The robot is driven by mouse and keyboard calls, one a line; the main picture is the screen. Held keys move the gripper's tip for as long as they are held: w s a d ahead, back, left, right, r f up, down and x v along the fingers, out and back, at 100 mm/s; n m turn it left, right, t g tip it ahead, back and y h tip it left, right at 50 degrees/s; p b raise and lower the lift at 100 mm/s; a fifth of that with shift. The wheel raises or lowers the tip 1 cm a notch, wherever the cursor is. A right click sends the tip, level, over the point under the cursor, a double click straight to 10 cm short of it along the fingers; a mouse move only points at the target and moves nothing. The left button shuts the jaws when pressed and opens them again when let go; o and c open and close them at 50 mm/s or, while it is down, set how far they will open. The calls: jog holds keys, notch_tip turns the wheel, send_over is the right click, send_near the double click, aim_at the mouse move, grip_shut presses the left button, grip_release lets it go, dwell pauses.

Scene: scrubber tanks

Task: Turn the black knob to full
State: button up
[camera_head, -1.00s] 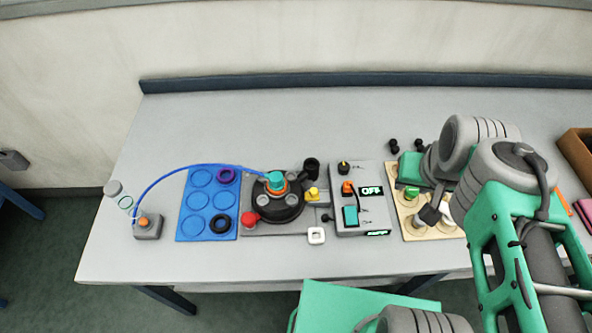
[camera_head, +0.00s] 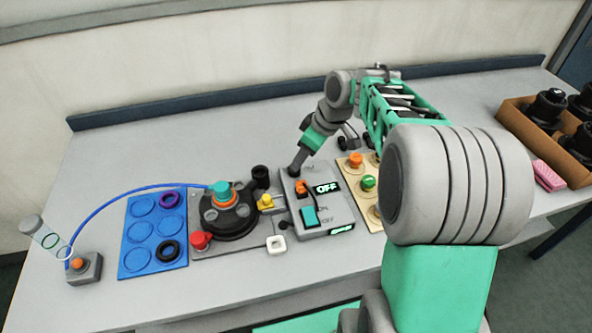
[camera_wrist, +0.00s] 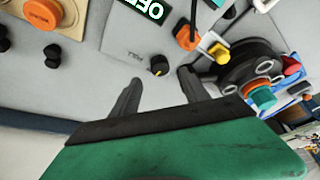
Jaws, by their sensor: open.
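The small black knob (camera_wrist: 159,64) with a yellow mark sits on the grey control box (camera_wrist: 125,40). In the wrist view it lies just ahead of the gap between my fingertips, with its yellow mark towards my gripper (camera_wrist: 160,76). My fingers are open, one on each side of that gap, and hold nothing. In the head view my gripper (camera_head: 297,168) is over the far left corner of the control box (camera_head: 336,212) and hides the knob. The box's upper display (camera_head: 327,188) reads OFF. Whether the fingers touch the box is not clear.
The table behind is mostly clear.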

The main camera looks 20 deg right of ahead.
jog(key=x, duration=0.5)
jog(key=shift+a+f, duration=0.1)
jog(key=shift+f, duration=0.25)
grip_shut()
